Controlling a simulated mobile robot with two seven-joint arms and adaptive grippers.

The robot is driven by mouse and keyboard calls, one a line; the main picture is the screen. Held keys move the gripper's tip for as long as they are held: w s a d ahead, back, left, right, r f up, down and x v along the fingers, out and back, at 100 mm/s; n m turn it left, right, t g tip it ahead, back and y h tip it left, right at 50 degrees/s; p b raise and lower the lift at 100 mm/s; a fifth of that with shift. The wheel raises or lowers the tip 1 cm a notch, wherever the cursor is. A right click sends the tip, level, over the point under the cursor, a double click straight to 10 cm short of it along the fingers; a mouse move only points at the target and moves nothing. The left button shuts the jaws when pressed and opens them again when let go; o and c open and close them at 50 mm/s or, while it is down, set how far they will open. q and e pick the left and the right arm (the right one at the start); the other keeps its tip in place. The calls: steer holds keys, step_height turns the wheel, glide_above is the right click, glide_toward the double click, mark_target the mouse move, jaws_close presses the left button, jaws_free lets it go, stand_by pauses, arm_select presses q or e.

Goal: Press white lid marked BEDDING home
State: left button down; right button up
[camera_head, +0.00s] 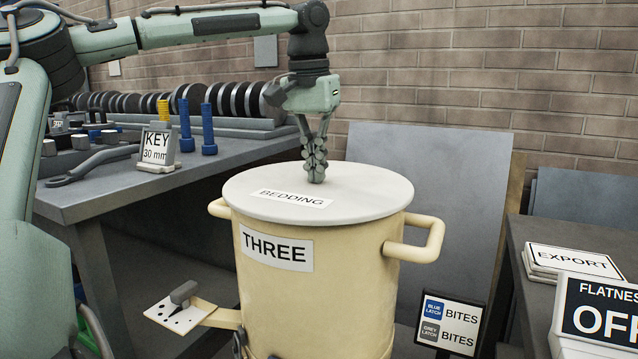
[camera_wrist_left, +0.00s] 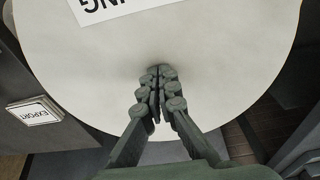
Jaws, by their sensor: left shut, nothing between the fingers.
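The white lid (camera_head: 350,193) with the BEDDING label (camera_head: 291,198) lies on top of a cream drum (camera_head: 330,290) marked THREE. It looks level, but I cannot tell whether a gap is left under its rim. My left gripper (camera_head: 316,181) points straight down at the lid behind the label, its fingers shut and empty. The fingertips are at or very near the lid's surface. In the left wrist view the lid (camera_wrist_left: 220,60) fills most of the picture, with the shut left gripper (camera_wrist_left: 154,75) over it. My right gripper is not in view.
A workbench (camera_head: 100,190) with blue bolts (camera_head: 208,130), a wrench (camera_head: 92,165) and a KEY 30 mm sign (camera_head: 157,147) stands left. Drum handles (camera_head: 425,240) stick out sideways. A latch sign (camera_head: 452,323) and a table with EXPORT plates (camera_head: 572,262) are at right.

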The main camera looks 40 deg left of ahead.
arm_select(q)
step_height(320, 180, up, 8)
steer(key=shift+r, duration=0.25)
stand_by(0.5)
stand_by(0.9)
